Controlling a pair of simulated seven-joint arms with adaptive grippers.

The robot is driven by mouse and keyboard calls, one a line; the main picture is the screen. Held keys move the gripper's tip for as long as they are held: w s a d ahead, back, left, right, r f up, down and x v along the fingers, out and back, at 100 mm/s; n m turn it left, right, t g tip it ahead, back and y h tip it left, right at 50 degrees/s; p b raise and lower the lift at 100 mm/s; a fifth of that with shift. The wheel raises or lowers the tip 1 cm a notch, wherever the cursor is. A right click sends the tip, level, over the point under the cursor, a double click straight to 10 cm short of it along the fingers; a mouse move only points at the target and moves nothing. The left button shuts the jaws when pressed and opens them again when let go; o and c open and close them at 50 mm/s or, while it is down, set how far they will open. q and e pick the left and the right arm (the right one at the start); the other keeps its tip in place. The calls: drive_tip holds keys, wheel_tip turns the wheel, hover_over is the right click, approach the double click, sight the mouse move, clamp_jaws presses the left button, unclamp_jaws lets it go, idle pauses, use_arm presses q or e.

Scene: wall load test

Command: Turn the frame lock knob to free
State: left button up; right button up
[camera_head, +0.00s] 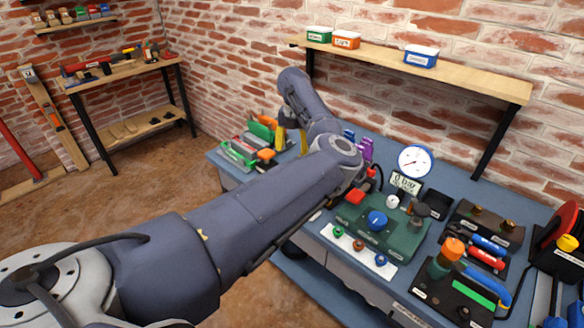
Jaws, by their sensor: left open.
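A green test block (400,238) stands on the blue-topped bench. On it are a large blue knob (376,220), a red part (355,197), a pale knob (392,201) and a dark fitting (420,211). The labels are too small to read, so I cannot tell which is the frame lock knob. My left gripper (291,147) points down over the bench's far left part, open, its yellowish fingers apart. It is well left of the green block. My left forearm crosses the middle and hides part of the bench. My right gripper is not in view.
A pressure gauge (415,160) and a small display (406,182) stand behind the block. Green and orange items (262,130) lie close left of the gripper. Black fixtures (462,290) crowd the right. A wall shelf (455,78) overhangs the bench's back.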

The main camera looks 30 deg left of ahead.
use_arm(q)
wheel_tip(320, 180, down, 9)
drive_tip(key=shift+a+r, duration=0.1)
idle(0.3)
drive_tip(key=shift+o, duration=0.2)
drive_tip(key=c, duration=1.3)
